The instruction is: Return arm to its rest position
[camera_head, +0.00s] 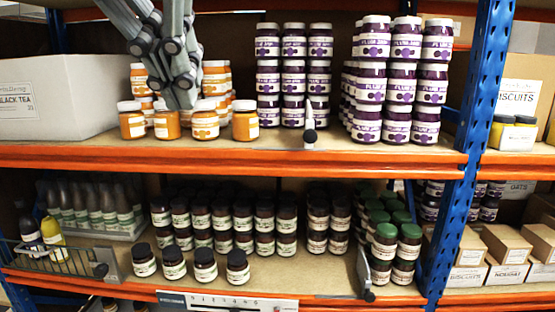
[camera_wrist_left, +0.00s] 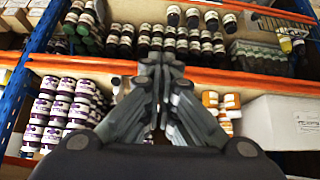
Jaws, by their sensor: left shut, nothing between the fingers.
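My left gripper (camera_head: 180,97) comes in from the top left of the head view, its fingers shut and empty. It hangs in front of the orange jars (camera_head: 205,122) on the upper shelf, hiding some of them. In the left wrist view the shut fingers (camera_wrist_left: 163,72) stand in the middle of the picture, which looks upside down. Stacked purple plum jam jars (camera_wrist_left: 62,108) show to one side of the fingers there, with orange jars (camera_wrist_left: 222,104) to the other. My right gripper is not in view.
The orange shelf edge (camera_head: 230,159) runs below the gripper. A white box (camera_head: 62,97) stands at the left, and stacked plum jam jars (camera_head: 370,88) at the right. A blue upright (camera_head: 478,110) is farther right. Dark jars (camera_head: 205,264) stand on the lower shelf.

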